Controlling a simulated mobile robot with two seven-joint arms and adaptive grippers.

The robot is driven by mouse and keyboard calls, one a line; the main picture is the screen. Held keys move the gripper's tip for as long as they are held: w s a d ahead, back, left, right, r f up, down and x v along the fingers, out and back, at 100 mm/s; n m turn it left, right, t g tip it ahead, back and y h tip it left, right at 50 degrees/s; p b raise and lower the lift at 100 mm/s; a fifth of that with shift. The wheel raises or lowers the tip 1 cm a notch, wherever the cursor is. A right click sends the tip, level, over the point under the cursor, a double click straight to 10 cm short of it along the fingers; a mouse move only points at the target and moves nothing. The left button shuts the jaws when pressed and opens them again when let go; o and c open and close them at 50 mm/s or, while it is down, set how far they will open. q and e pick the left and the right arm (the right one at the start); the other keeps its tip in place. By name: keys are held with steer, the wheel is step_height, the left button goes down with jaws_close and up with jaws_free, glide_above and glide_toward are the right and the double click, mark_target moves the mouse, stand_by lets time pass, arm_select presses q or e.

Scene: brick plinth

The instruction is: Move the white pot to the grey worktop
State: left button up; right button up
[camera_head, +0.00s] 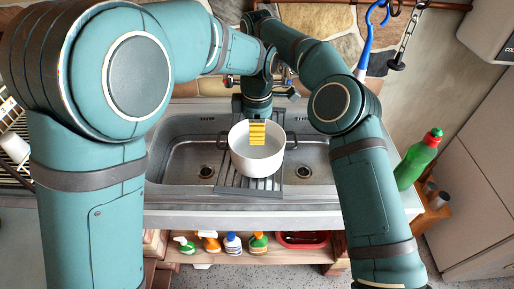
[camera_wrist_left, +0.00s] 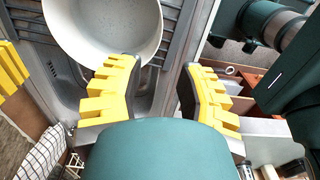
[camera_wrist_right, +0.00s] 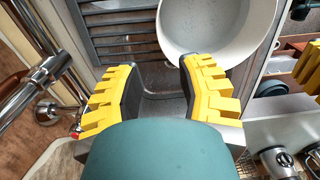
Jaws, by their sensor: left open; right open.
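The white pot (camera_head: 256,164) stands upright on a grey slatted rack (camera_head: 238,186) across the sink, with dark handles left and right. My left gripper (camera_head: 257,140) shows its yellow fingers over the pot's far side in the head view. In the left wrist view the left gripper (camera_wrist_left: 160,72) is open, one finger overlapping the pot (camera_wrist_left: 100,25), the other beyond its edge. In the right wrist view the right gripper (camera_wrist_right: 153,68) is open, with one finger over the pot (camera_wrist_right: 215,30). I cannot tell whether either touches it. No separate grey worktop is clearly identifiable.
The steel sink (camera_head: 180,160) has basins on both sides of the rack. A green bottle (camera_head: 418,158) stands right of the sink.

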mark_target(257, 167)
steer(key=shift+s, duration=0.1)
